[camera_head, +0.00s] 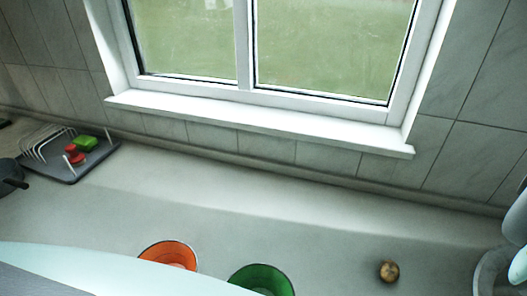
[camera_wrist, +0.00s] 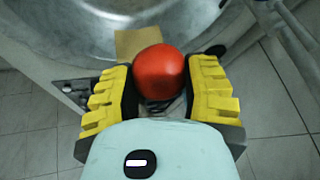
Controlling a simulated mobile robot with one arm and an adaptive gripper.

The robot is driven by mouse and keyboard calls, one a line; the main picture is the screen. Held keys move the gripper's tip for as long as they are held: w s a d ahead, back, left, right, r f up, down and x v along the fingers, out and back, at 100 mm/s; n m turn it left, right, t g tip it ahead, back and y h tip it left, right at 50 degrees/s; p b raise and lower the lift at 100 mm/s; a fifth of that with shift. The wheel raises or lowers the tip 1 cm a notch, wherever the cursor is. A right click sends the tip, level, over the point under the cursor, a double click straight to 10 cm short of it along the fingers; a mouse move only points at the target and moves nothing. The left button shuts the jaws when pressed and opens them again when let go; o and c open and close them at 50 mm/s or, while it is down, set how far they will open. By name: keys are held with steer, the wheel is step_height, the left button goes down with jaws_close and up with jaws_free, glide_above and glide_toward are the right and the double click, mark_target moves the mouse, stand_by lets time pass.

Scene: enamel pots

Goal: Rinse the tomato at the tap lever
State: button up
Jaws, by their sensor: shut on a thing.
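The red tomato (camera_wrist: 160,72) is between the two yellow-and-black fingers of my gripper (camera_wrist: 160,88) in the wrist view. The gripper is shut on it, one finger on each side. A round grey metal basin (camera_wrist: 75,30) lies behind the tomato in the wrist view. The tomato cannot be seen in the head view. I cannot make out the tap lever for certain in either view.
An orange pot (camera_head: 168,252) and a green pot (camera_head: 262,277) stand at the front of the pale counter (camera_head: 330,240). A small brown round thing (camera_head: 388,271) lies to their right. A dish rack (camera_head: 75,158) stands at the left. A window (camera_head: 270,50) is behind.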

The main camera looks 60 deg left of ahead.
steer(key=shift+p+v, duration=0.65)
steer(key=shift+v, duration=0.25)
steer(key=s+r, duration=0.1)
steer(key=s+a+r+p, duration=0.1)
steer(key=s, duration=0.1)
steer(key=shift+a+p, duration=0.25)
steer(key=shift+p, duration=0.05)
steer(key=shift+d, duration=0.1)
steer(key=d+r+m, duration=0.1)
steer(key=d+r, duration=0.4)
steer(key=d, duration=0.7)
steer(key=shift+w+r+h, duration=0.3)
steer(key=shift+w+h, duration=0.1)
steer(key=shift+d+r, duration=0.1)
steer(key=shift+d, duration=0.05)
